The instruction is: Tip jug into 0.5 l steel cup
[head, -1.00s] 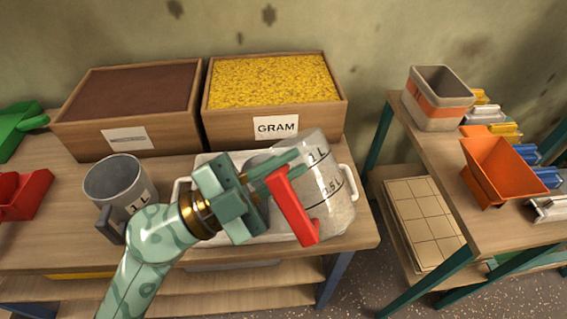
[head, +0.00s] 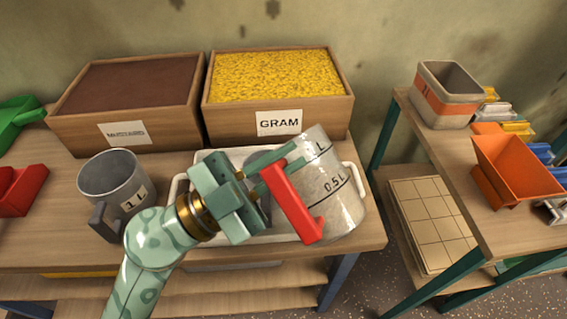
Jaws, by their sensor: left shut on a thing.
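A clear jug (head: 337,205) with 0.5 L and 1 L marks and a red handle (head: 293,205) is tilted, its top leaning left, over the right part of a white tray (head: 283,238). Pale grainy contents seem to show in it. My left gripper (head: 275,183) is shut on the red handle. A grey rounded surface (head: 262,160) shows behind my gripper, left of the jug; it may be the steel cup, but most of it is hidden. A grey mug (head: 110,175) marked 1 L stands left of the tray. My right gripper is out of view.
A box of brown mustard (head: 125,131) and a box of yellow gram (head: 279,122) stand behind the tray. Red and green scoops lie at the far left. The right table holds a grey and orange bin (head: 447,97) and an orange container (head: 510,172). A gap separates the tables.

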